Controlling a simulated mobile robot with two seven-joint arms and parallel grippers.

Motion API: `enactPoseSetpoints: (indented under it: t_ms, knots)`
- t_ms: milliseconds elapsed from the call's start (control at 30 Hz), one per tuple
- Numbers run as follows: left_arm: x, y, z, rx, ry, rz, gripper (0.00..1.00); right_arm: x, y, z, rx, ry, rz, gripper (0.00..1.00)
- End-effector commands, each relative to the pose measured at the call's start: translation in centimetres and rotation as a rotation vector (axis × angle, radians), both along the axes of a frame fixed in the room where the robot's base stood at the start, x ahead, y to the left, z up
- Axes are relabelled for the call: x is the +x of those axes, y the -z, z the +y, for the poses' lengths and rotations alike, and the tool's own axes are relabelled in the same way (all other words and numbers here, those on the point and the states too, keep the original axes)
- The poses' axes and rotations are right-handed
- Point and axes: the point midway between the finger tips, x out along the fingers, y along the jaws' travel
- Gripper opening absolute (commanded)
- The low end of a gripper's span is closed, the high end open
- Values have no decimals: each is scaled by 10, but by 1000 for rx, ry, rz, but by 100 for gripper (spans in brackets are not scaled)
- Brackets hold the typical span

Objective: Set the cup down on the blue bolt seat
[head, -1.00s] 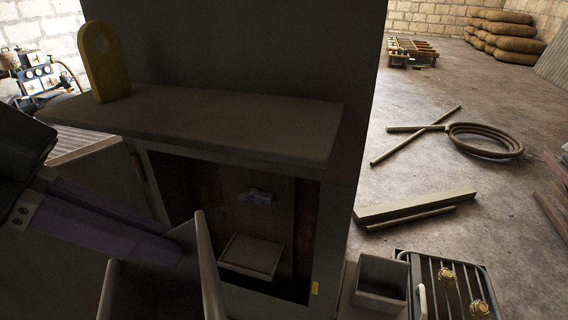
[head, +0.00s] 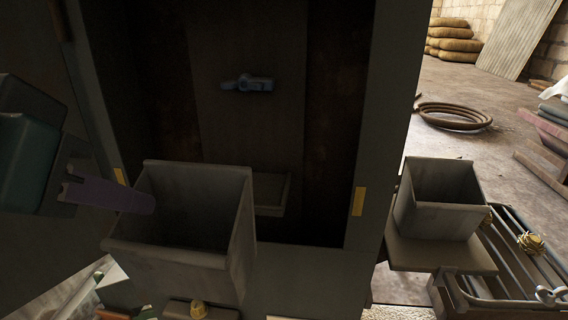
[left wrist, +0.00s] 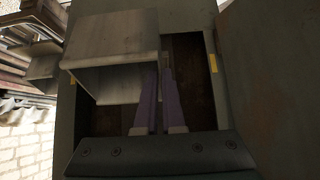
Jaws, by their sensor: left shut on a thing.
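A grey, square, open-topped box, which I take as the cup (head: 178,262), is in front of the cabinet opening in the head view. My left gripper (head: 140,201) has its purple fingers at the cup's left wall and is shut on it. In the left wrist view the cup (left wrist: 115,42) is beyond the left fingers (left wrist: 160,85). A small blue fitting (head: 248,84) is on the cabinet's back wall, above and behind the cup; I cannot tell whether it is the bolt seat. My right gripper is not in view.
The cabinet is dark inside, with a small tray (head: 272,192) low in it, partly hidden by the cup. Yellow tabs (head: 359,201) mark its frame. Another grey box (head: 440,218) stands on a ledge at right, beside a slatted rack (head: 515,262). A coil (head: 453,115) lies on the floor.

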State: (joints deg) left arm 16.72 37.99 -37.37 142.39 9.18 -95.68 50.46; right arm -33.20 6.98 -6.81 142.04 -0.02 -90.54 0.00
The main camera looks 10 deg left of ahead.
Motion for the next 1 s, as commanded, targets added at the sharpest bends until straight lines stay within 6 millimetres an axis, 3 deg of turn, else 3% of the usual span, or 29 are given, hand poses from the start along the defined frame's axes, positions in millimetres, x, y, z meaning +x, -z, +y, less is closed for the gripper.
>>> enactPoseSetpoints:
  t_ms: [500, 1000]
  knots:
    - [118, -4, -5, -4, -4, -1, 0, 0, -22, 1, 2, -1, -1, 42]
    - [170, -3, -7, -4, -4, 0, 0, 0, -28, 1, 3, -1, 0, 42]
